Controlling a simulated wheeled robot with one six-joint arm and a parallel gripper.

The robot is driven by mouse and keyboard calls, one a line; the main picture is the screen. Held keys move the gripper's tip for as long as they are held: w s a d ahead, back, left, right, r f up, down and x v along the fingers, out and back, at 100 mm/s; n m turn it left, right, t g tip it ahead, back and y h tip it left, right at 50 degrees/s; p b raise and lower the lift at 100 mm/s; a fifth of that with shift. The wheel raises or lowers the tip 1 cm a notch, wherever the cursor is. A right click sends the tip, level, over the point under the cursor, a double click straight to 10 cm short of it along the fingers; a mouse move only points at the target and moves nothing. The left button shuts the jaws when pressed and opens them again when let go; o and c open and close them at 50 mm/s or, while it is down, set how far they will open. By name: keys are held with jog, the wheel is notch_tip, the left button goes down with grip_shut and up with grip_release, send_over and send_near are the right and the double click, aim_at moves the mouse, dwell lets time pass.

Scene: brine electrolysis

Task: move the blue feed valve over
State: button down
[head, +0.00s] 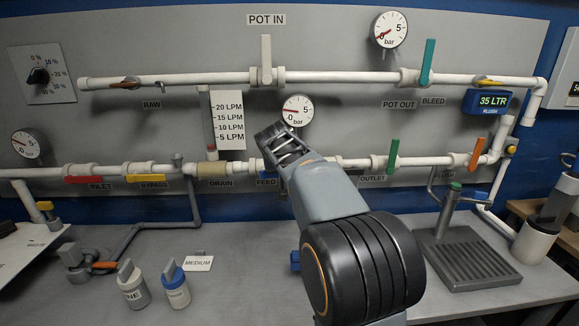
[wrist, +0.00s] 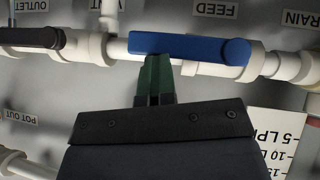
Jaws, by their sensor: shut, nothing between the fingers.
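The blue feed valve handle (wrist: 190,47) lies lengthwise along the white pipe in the wrist view, beneath the FEED label (wrist: 215,10). In the head view my arm hides most of it, beside the FEED label (head: 266,178). My gripper (wrist: 157,62) is shut and empty. Its green fingertips are at the handle's lower edge in the wrist view, left of the handle's middle. I cannot tell whether they touch it. In the head view my gripper (head: 283,146) is in front of the panel and its fingertips are hidden.
In the wrist view a dark handle (wrist: 30,38) is at the left, near the OUTLET label. The head view shows a flow scale (head: 228,120) and a pressure gauge (head: 297,110) close to my gripper. Two small bottles (head: 132,288) stand on the bench, and a drain stand (head: 465,262) is at the right.

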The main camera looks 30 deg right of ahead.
jog(key=s+a+r+p, duration=0.25)
jog(key=s+r, duration=0.45)
jog(key=r, duration=0.4)
jog(key=s+a+f+n+g+y+p, duration=0.1)
jog(key=s+a+f+n+g+y, duration=0.25)
jog(key=f, duration=0.75)
jog(key=s+a+f+y+p, duration=0.1)
jog(key=s+a+f+p, duration=0.1)
jog(key=s+a, duration=0.3)
jog(key=s+a+f+y+p, duration=0.1)
jog(key=s+a+f+p, duration=0.2)
jog(key=s, duration=0.7)
jog(key=a+f, duration=0.2)
jog(key=a, duration=0.1)
jog(key=shift+a+n+p, duration=0.3)
jog(key=shift+n+p, duration=0.05)
jog(key=c, duration=1.9)
grip_release()
